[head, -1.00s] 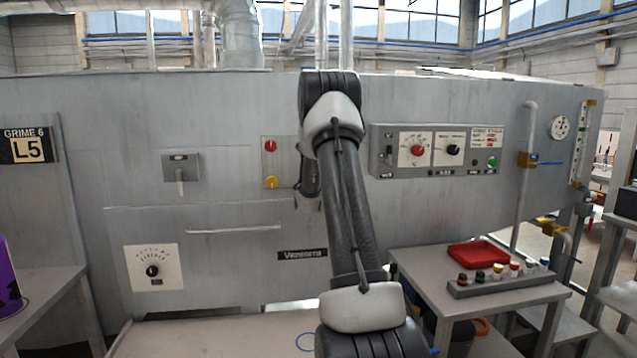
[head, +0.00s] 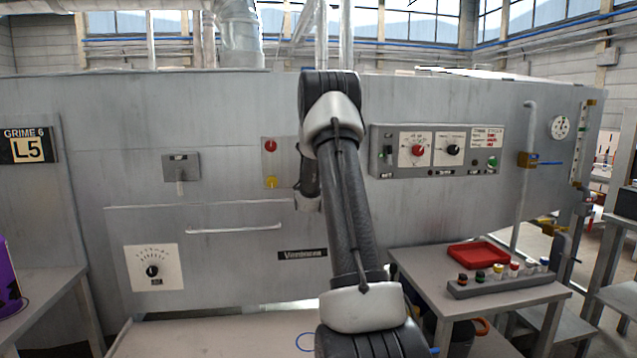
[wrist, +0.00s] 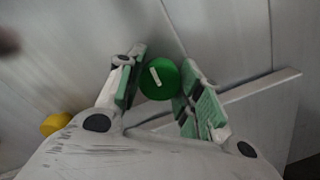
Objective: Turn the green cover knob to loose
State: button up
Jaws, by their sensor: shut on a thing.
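The green cover knob (wrist: 159,79) is round with a white pointer line, which leans slightly left of upright in the wrist view. My gripper (wrist: 162,66) has its green-padded fingers on both sides of the knob and is shut on it. In the head view my arm hides the knob and the gripper's fingers.
A yellow knob (head: 271,182) sits below a red knob (head: 270,145) on a small plate left of my arm; the yellow one also shows in the wrist view (wrist: 57,123). A long handle bar (head: 233,229) crosses the cover. A control box (head: 380,167) stands right of the arm.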

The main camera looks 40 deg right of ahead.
jog(key=shift+f, duration=0.2)
jog(key=o, duration=1)
jog(key=shift+r, duration=0.1)
jog(key=shift+o, duration=0.2)
jog(key=v, duration=1.2)
